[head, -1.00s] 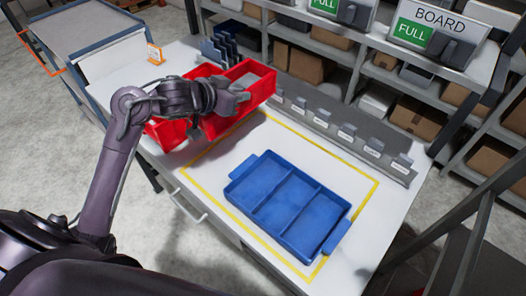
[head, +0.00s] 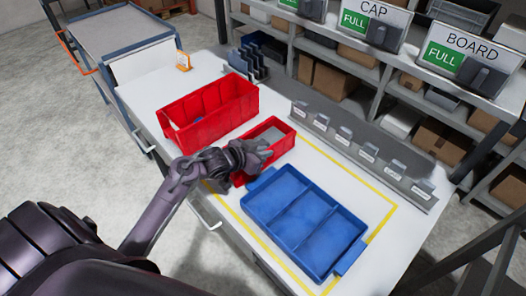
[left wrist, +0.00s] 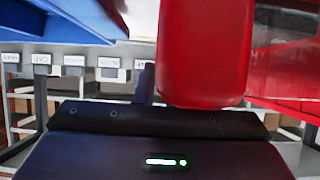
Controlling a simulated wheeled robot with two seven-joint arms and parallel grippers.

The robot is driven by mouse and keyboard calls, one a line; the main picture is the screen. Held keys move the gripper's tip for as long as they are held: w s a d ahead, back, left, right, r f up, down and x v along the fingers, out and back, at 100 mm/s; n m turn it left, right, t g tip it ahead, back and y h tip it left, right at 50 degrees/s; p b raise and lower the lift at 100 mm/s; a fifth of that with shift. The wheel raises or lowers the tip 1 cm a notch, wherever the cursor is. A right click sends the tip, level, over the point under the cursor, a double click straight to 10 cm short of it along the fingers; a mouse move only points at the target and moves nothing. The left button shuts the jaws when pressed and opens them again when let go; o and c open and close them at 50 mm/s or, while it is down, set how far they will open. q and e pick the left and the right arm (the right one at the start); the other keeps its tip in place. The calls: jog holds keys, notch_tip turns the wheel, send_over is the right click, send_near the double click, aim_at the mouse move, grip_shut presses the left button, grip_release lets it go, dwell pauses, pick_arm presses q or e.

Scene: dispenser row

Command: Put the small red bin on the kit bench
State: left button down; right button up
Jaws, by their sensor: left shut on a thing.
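The small red bin (head: 283,143) is at the bench between the large red bin and the blue tray, with some grey content inside. It looks roughly upright; I cannot tell whether its base touches the top. My left gripper (head: 257,153) is shut on its near wall and hides its near end. In the left wrist view the small red bin (left wrist: 205,50) fills the upper middle, close to the camera. The kit bench (head: 160,88) has a white top with a yellow outlined area. My right gripper is not in view.
A large red bin (head: 195,130) stands just behind and left of the small one. A blue three-compartment tray (head: 262,203) lies inside the yellow outline. A grey rail (head: 365,150) with labelled holders runs along the far edge. Shelves (head: 345,75) stand behind.

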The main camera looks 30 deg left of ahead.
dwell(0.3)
pick_arm(q)
jog(key=c, duration=1.6)
grip_release()
jog(key=shift+f, duration=0.15)
jog(key=shift+o, duration=0.5)
jog(key=shift+s+a, duration=0.1)
jog(key=shift+s, duration=0.2)
notch_tip(320, 180, up, 5)
jog(key=b, duration=0.1)
send_over(235, 173)
jog(key=shift+w+r, duration=0.2)
jog(key=shift+w, duration=0.2)
jog(key=shift+s+r, duration=0.2)
jog(key=shift+s, duration=0.1)
